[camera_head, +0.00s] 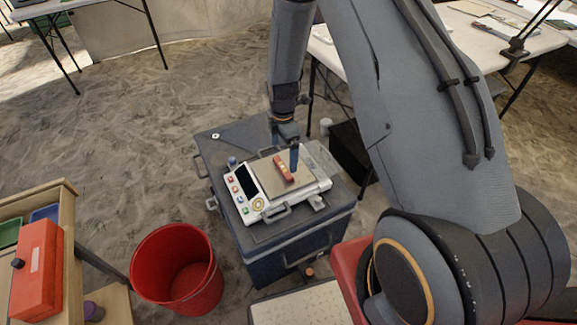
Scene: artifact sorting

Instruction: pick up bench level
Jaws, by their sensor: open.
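The bench level looks to be the small red bar with pale marks (284,168). It lies on the flat tan plate of a white weighing device (262,207), which has a dark display and several coloured buttons. The device sits on a dark blue-grey lidded case (216,150). My gripper (285,148) points down from above, just behind and over the bar. It is open, with a blue finger close to the bar's right end. Whether that finger touches the bar I cannot tell. The bar looks free of the jaws.
A red bucket (206,290) stands on the sandy floor left of the case. A wooden shelf (66,222) with a red box (37,268) is at the lower left. Tables stand at the back. My arm fills the right side.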

